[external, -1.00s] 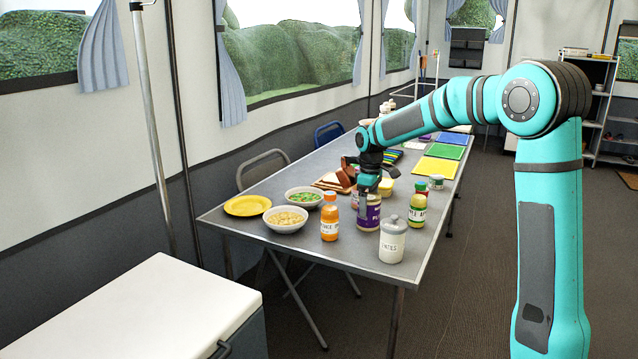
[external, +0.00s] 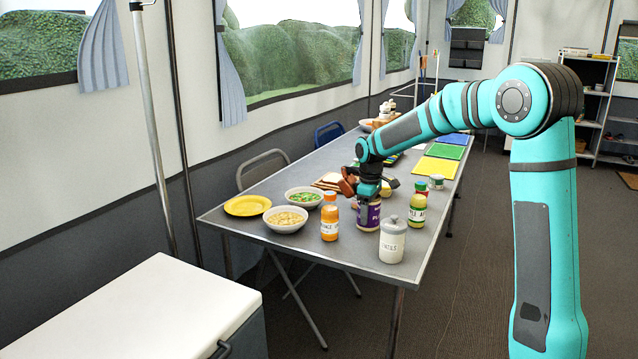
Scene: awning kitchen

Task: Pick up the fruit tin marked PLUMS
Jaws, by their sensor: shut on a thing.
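The tin with a purple label (external: 368,217) stands upright near the front of the grey table, just behind a white lidded jar. Only the start of its lettering shows, and it seems to begin with P. My gripper (external: 368,199) points down over the tin and is shut on its upper part. The fingers and wrist hide the tin's top. The tin's base appears to be on the table or very close to it.
The white jar (external: 393,240) stands close in front of the tin. An orange bottle (external: 330,221) is to the left and a green-yellow bottle (external: 417,209) to the right. Bowls (external: 286,220) and a yellow plate (external: 247,205) lie further left.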

